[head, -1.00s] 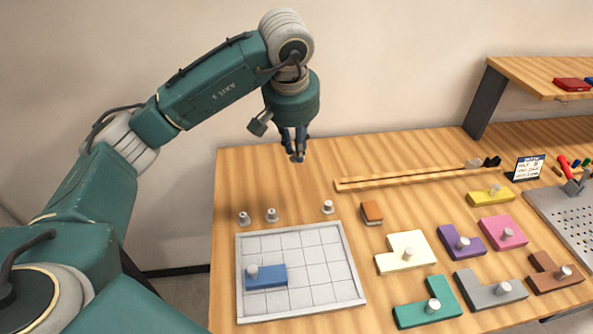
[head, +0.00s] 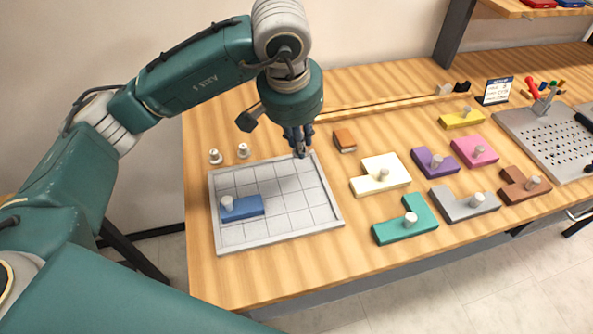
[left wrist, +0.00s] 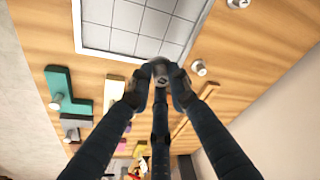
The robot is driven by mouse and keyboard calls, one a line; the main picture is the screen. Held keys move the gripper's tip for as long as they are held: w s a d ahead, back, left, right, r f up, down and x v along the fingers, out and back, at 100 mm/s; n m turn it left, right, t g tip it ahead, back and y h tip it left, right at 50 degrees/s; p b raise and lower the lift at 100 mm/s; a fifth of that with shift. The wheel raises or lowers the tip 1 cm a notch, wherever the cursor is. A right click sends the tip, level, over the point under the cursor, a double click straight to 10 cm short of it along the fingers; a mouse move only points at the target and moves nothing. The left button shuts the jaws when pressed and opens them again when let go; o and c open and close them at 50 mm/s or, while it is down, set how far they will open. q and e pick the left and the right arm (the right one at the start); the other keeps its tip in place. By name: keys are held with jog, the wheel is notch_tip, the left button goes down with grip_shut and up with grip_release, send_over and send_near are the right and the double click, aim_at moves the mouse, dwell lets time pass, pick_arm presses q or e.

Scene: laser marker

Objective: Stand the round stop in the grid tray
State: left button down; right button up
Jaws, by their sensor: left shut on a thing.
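The grid tray (head: 290,200) lies flat at the left of the table, and part of it shows in the left wrist view (left wrist: 130,22). My left gripper (head: 300,153) points down at the tray's back right corner. In the left wrist view its fingers (left wrist: 162,78) are shut on a small grey round stop (left wrist: 162,73), which the fingers mostly hide in the head view. Two other round stops (head: 215,156) (head: 243,150) stand behind the tray's back left edge. My right gripper is not in view.
A blue piece (head: 248,207) with a knob sits in the tray's left part. An orange block (head: 344,140), a cream piece (head: 372,182) and a teal piece (head: 418,228) lie right of the tray. Other coloured pieces and a perforated plate (head: 540,130) lie further right.

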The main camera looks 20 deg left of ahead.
pick_arm(q)
notch_tip(320, 180, down, 10)
jog(key=shift+p, duration=0.7)
jog(key=shift+f+b, duration=0.15)
jog(key=shift+b, duration=0.15)
jog(key=c, duration=1.6)
grip_release()
jog(key=shift+c, duration=0.2)
jog(key=shift+r+p, duration=0.35)
jog(key=shift+p, duration=0.1)
jog(key=b+v, duration=0.2)
jog(key=v, duration=0.9)
jog(key=shift+s+r, duration=0.2)
jog(key=shift+r, duration=0.15)
